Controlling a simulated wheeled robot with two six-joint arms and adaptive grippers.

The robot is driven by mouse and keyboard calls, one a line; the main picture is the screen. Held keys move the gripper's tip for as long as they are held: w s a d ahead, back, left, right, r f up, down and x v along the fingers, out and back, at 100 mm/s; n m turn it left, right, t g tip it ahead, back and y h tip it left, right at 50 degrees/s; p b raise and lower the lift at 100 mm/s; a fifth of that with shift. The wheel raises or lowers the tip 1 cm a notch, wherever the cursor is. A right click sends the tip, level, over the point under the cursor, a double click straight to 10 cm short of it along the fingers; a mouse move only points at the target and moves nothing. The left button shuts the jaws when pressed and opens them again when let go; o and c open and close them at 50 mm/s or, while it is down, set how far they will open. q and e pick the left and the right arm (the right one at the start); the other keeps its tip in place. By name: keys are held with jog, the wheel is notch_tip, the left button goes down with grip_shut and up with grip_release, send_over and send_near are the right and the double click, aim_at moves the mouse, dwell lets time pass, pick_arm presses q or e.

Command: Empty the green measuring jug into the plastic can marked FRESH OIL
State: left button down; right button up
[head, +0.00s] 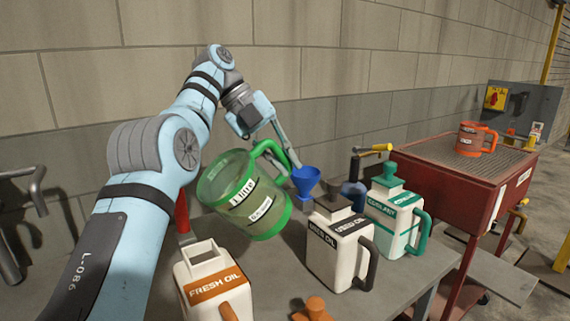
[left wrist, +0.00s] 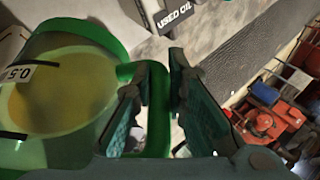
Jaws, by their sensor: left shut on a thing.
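My left gripper (head: 287,158) is shut on the handle of the green measuring jug (head: 243,197). The jug is translucent, marked 1 litre, and hangs tilted above the bench. In the left wrist view the jug (left wrist: 60,95) shows yellowish liquid inside, and the fingers (left wrist: 160,105) are either side of its handle. The white plastic can marked FRESH OIL (head: 208,283) stands upright at the bottom of the head view, its square mouth open. The jug is above and to the right of this can, apart from it. No stream of liquid shows. My right gripper is not in view.
An orange cap (head: 315,309) lies right of the FRESH OIL can. The USED OIL can (head: 340,248), a blue funnel (head: 306,181) and the COOLANT can (head: 396,212) are right of the jug. A red cart (head: 440,185) bears an orange jug (head: 475,139). A wall stands behind.

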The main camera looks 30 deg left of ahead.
aim_at(272, 145)
pick_arm(q)
jog(key=shift+s+r+t+b, duration=0.15)
jog(key=shift+r+t+b, duration=0.2)
jog(key=shift+b, duration=0.45)
jog(key=shift+s+a+r+m+t+h+b, duration=0.2)
jog(key=shift+r+t+h+b, duration=0.15)
jog(key=shift+b, duration=0.75)
jog(key=shift+s+a+r+m+t+h+b, duration=0.1)
jog(key=shift+s+r+t+h+b, duration=0.25)
jog(key=shift+b, duration=0.7)
dwell(1.1)
jog(key=shift+r+t+b, duration=0.25)
jog(key=shift+t+b, duration=0.1)
jog(key=shift+b, duration=0.35)
jog(key=shift+s+a+r, duration=0.1)
jog(key=shift+s, duration=0.05)
dwell(0.7)
jog(key=shift+s+b, duration=0.1)
jog(key=shift+b, duration=0.5)
jog(key=shift+r, duration=0.1)
jog(key=shift+s+a+t+h+b, duration=0.1)
jog(key=shift+t+h+b, duration=0.2)
jog(key=shift+s+a+r+m+t+b, duration=0.1)
jog(key=shift+s+r+m+t+b, duration=0.2)
jog(key=shift+b, duration=0.45)
